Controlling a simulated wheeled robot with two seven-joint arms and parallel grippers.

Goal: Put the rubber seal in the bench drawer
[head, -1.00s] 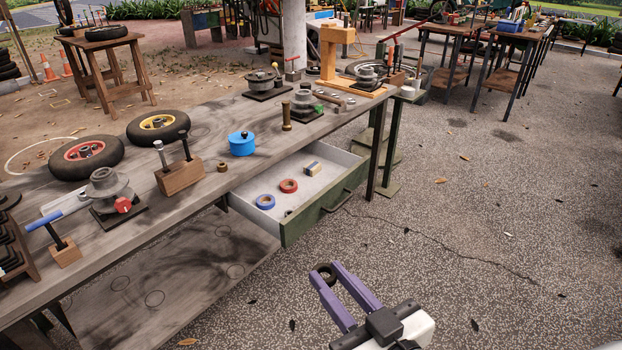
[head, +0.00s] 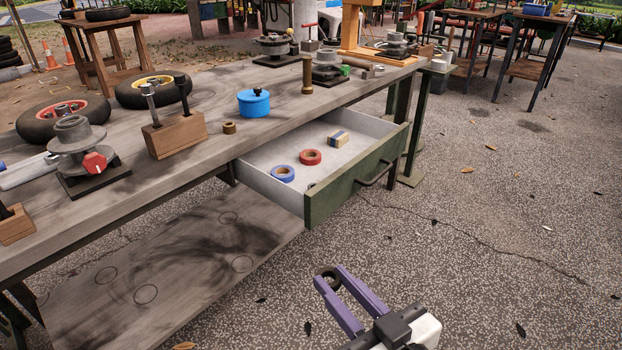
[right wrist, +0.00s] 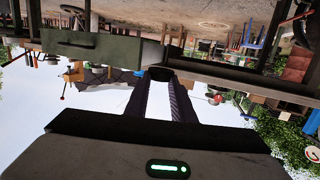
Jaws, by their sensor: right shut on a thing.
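The rubber seal (head: 328,277) is a small black ring held between the purple fingertips of my right gripper (head: 330,276), in front of the bench and below the drawer's level in the head view. It also shows as a dark ring (right wrist: 160,74) at the fingertips in the right wrist view. The bench drawer (head: 345,190) is green-fronted and pulled open. My left gripper is not in view.
The paved floor right of the drawer is clear.

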